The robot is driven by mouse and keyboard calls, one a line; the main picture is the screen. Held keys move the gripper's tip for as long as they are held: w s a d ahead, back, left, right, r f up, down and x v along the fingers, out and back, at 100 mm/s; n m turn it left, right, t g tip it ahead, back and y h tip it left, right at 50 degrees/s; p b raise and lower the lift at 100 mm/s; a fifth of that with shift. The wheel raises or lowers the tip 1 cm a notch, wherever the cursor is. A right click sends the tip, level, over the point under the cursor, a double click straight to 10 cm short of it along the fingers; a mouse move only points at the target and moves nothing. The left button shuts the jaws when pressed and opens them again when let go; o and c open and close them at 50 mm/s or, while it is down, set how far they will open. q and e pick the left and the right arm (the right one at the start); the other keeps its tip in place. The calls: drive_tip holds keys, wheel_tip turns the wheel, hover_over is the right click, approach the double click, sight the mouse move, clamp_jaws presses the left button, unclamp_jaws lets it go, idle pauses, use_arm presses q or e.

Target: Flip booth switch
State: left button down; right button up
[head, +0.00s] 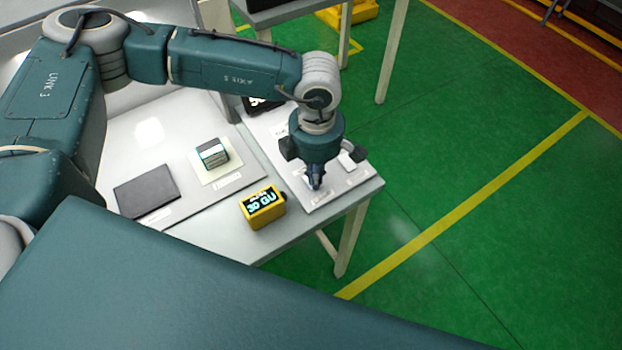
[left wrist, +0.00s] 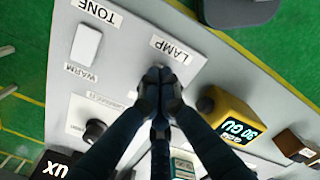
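A pale switch panel (head: 281,142) lies along the table's right edge. In the left wrist view it carries a white rocker switch (left wrist: 86,44) between the printed words TONE and WARM, and a LAMP label (left wrist: 171,50). My left gripper (head: 316,186) points down over the panel's near end. In the left wrist view its fingertips (left wrist: 158,74) are together with nothing seen between them, just beside the LAMP label. They hide what is under them, and I cannot tell whether they touch it. A dark round knob (left wrist: 95,130) is on the panel. My right gripper is not in view.
A yellow meter (head: 262,207) with a lit display stands left of the panel. A small dark block (head: 212,153) on a pale pad and a dark flat pad (head: 147,190) lie farther left. Green floor (head: 470,170) is clear right of the table.

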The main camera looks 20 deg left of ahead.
use_arm(q)
drive_tip(key=shift+f, duration=0.3)
drive_tip(key=shift+r, duration=1.1)
drive_tip(key=shift+r+p, duration=1.1)
drive_tip(key=shift+r, duration=1.35)
drive_tip(key=shift+f, duration=0.1)
